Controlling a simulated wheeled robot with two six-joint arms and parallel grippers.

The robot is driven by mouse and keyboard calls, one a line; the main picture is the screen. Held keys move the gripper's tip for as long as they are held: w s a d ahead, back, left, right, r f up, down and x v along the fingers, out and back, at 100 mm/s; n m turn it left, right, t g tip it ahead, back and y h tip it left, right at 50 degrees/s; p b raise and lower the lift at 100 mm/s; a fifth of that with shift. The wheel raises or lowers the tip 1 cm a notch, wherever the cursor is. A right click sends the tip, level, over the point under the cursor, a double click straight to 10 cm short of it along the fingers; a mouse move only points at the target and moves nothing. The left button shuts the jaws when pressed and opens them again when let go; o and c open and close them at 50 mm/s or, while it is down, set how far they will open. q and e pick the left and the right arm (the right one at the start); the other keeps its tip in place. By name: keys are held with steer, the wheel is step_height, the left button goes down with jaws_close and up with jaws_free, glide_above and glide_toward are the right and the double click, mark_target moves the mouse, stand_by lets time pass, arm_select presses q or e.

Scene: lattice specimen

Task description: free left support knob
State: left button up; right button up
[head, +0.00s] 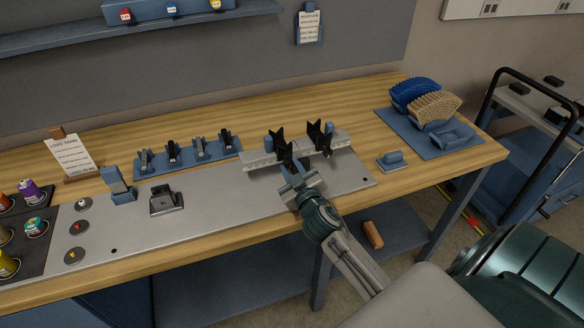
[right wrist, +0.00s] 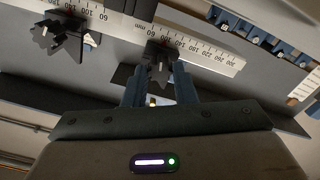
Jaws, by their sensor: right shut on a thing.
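The left support (head: 277,140), a black V-shaped upright, stands on a pale graduated rail (head: 258,160) at the back of the steel plate. Its dark star-shaped knob (right wrist: 159,72) shows in the right wrist view between my fingers. My right gripper (head: 290,170) is at the front of this support; in the right wrist view its blue fingers (right wrist: 160,92) are shut on the knob. The right support (head: 319,137) stands further right on the rail, and its own star knob (right wrist: 50,40) is apart from my gripper. My left gripper is not in view.
A blue rack of dark clips (head: 186,154) stands left of the rail. A grey block fixture (head: 166,200) and a blue upright piece (head: 118,186) are further left. A blue mat (head: 464,147) with curved lattice pieces (head: 433,107) lies at right. The front plate is mostly clear.

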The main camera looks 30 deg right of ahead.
steer(key=n+p, duration=0.1)
steer(key=n, duration=0.2)
steer(key=shift+n, duration=0.4)
steer(key=n+p, duration=0.1)
steer(key=n, duration=0.3)
steer(key=shift+n, duration=0.3)
steer(key=n+p, duration=0.2)
steer(key=n, duration=0.2)
steer(key=shift+n, duration=0.3)
steer(key=n+p, duration=0.1)
steer(key=n, duration=0.2)
steer(key=shift+n, duration=0.3)
steer(key=n+p, duration=0.2)
steer(key=n, duration=0.2)
steer(key=shift+f, duration=0.1)
steer(key=n+p, duration=0.1)
steer(key=n, duration=0.3)
steer(key=n+p, duration=0.1)
steer(key=n, duration=0.3)
steer(key=shift+n+p, duration=0.3)
steer(key=shift+p, duration=0.1)
steer(key=shift+f+n+p, duration=0.1)
steer(key=shift+n+p, duration=0.5)
steer(key=shift+n, duration=1.4)
